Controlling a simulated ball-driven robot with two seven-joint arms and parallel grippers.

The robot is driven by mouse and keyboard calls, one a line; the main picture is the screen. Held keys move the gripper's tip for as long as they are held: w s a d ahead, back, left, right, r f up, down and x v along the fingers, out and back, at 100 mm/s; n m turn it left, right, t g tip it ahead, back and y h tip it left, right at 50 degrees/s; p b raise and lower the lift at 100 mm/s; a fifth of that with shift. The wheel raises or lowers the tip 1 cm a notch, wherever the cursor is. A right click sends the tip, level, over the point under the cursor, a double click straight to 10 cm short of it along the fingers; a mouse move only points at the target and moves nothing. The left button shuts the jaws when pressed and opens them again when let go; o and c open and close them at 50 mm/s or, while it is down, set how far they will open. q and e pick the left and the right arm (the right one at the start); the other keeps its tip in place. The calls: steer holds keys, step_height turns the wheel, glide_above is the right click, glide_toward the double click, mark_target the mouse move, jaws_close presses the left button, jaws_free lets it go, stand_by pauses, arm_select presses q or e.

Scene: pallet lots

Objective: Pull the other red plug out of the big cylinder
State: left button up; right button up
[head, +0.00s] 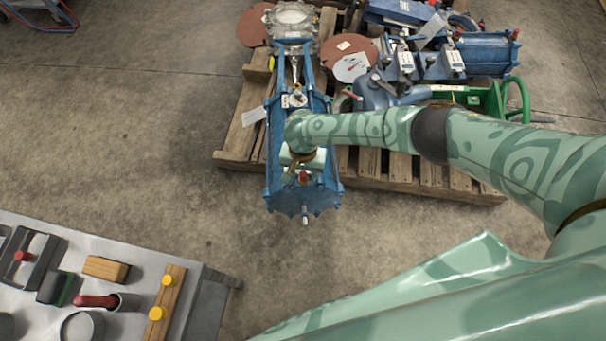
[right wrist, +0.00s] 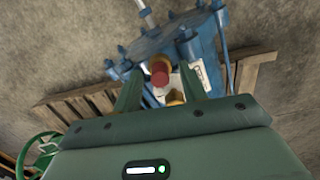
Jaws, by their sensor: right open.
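The big blue cylinder (head: 296,199) lies on the wooden pallet, its near end sticking out past the pallet's edge. A red plug (head: 303,176) sits in a port near that end. In the right wrist view the red plug (right wrist: 160,73) stands in a brass-coloured fitting on the blue cylinder (right wrist: 150,44). My right gripper (head: 302,163) is above the cylinder, right by the plug. In the right wrist view my right gripper (right wrist: 160,85) is open, with the plug between its fingers; I cannot tell whether they touch it. My left gripper is out of view.
The pallet (head: 235,142) also bears a green handwheel (head: 517,99), reddish-brown discs (head: 252,27) and other blue actuators (head: 487,53). A grey table (head: 190,277) at lower left holds a wooden block (head: 106,268) and a red-handled tool (head: 95,301). Bare floor lies between.

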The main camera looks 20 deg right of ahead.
mark_target(304, 172)
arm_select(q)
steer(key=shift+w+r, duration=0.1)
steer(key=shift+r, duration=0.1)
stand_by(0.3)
arm_select(e)
jaws_close()
arm_select(q)
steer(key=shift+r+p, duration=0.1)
steer(key=shift+p, duration=0.2)
arm_select(e)
steer(key=shift+r, duration=0.15)
